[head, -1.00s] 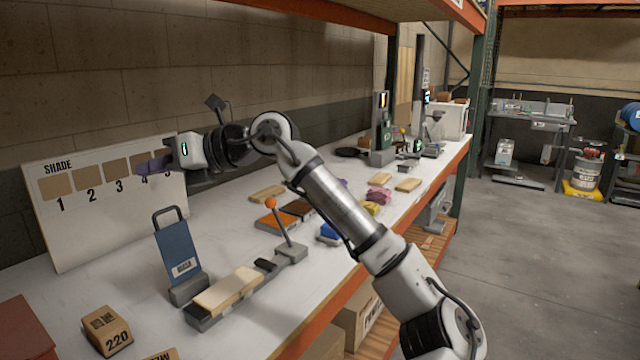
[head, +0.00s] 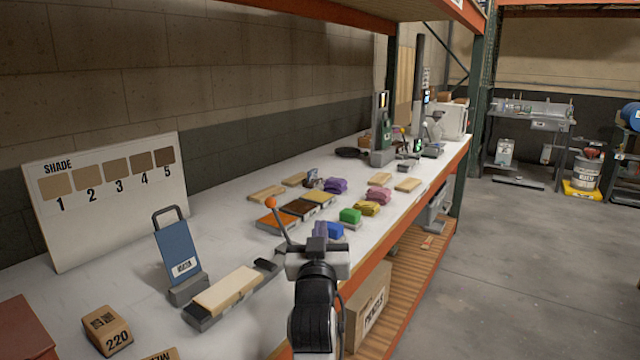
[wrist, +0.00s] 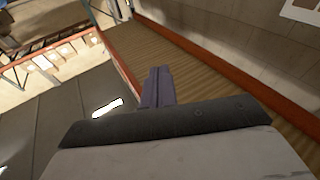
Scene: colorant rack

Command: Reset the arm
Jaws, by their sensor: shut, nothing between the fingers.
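In the wrist view the shut fingers (wrist: 158,86) point out over the lower wooden shelf and the floor. My arm is folded back low at the bottom middle of the head view. Part of the clamp with the orange-knobbed lever (head: 277,215) is hidden behind my gripper.
The white bench (head: 228,236) holds a wooden board (head: 228,289), a blue handled plate (head: 178,249), a 220 block (head: 107,330) and several coloured blocks. A shade board (head: 110,215) leans on the wall. Orange beams edge the bench. A cardboard box (head: 368,309) sits below.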

